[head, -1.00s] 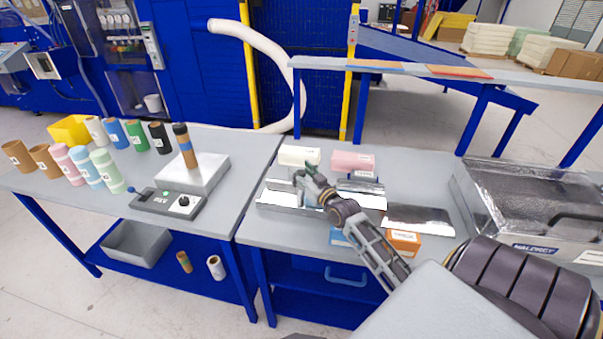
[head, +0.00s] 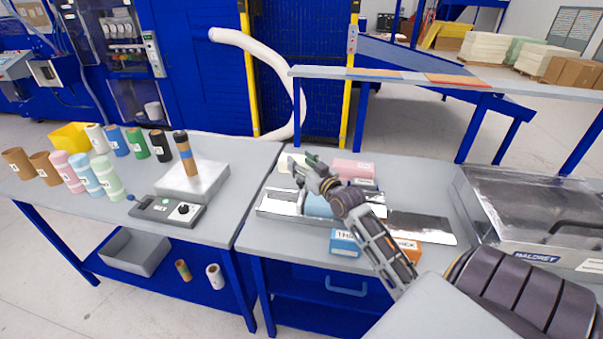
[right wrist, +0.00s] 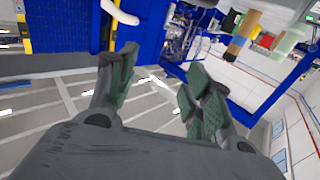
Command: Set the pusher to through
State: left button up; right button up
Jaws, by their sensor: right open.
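My right gripper (head: 308,168) is above the back of a shallow metal channel (head: 278,204) on the right bench. In the right wrist view its fingers (right wrist: 162,85) are spread, with nothing between them. A light blue piece (head: 318,206) shows in the channel below the gripper, partly hidden by my arm. A flat metal plate (head: 424,228) lies to the right of the channel. In front are a blue block (head: 345,243) and an orange block (head: 408,251) with partly covered labels. I cannot tell which part is the pusher. My left gripper is not in view.
A white block (head: 291,162) and a pink block (head: 353,168) lie behind the channel. A metal-lidded box (head: 535,215) stands at right. The left bench holds a control box (head: 165,211), a steel block (head: 195,182) and several coloured rolls. A shelf rail (head: 430,78) crosses behind.

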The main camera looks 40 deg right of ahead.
jog(key=shift+r, duration=1.3)
